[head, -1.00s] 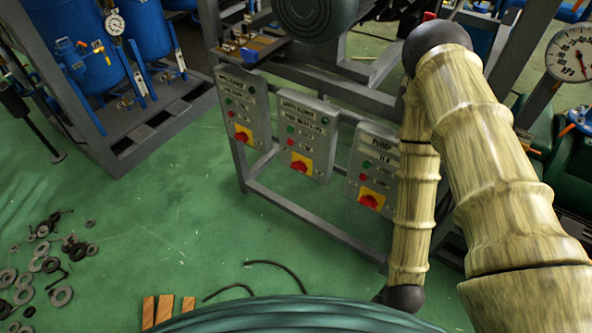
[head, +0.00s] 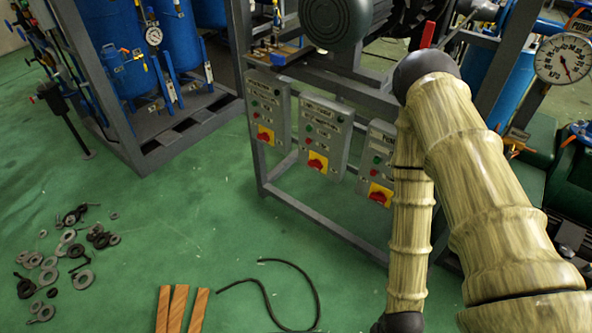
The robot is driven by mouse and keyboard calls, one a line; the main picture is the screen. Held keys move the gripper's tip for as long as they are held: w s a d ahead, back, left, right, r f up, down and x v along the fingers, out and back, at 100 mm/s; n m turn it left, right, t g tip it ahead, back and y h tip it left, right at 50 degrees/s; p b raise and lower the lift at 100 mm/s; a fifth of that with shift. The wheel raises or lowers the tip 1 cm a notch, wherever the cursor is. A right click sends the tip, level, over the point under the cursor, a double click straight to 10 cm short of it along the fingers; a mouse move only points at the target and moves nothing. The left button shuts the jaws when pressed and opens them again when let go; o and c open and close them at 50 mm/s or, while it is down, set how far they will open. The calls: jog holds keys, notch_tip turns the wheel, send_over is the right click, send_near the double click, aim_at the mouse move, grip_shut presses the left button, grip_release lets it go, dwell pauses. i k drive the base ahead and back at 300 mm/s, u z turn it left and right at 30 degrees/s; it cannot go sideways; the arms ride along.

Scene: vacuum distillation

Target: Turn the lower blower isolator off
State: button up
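Three grey control boxes hang in a row on a grey metal frame. The left box (head: 268,112), the middle box (head: 324,125) and the right box (head: 376,160) each carry a red rotary isolator on a yellow plate. These are the left isolator (head: 265,136), the middle isolator (head: 317,163) and the right isolator (head: 379,195). The labels are too blurred to tell which box is the lower blower's. The knobs' exact settings are also unclear. My arm crosses the right side and partly covers the right box. My gripper is out of view.
A motor (head: 335,22) sits above the boxes. Blue tanks (head: 110,50) stand in a frame at the left. Loose washers (head: 68,250), wooden strips (head: 180,308) and a black hose (head: 290,292) lie on the green floor. Floor before the boxes is mostly clear.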

aim_at(316, 164)
jog(key=u, duration=1.8)
jog(key=i, duration=1.6)
jog(key=z, duration=2.95)
jog(key=k, duration=0.95)
jog(key=u, duration=0.9)
jog(key=i, duration=0.5)
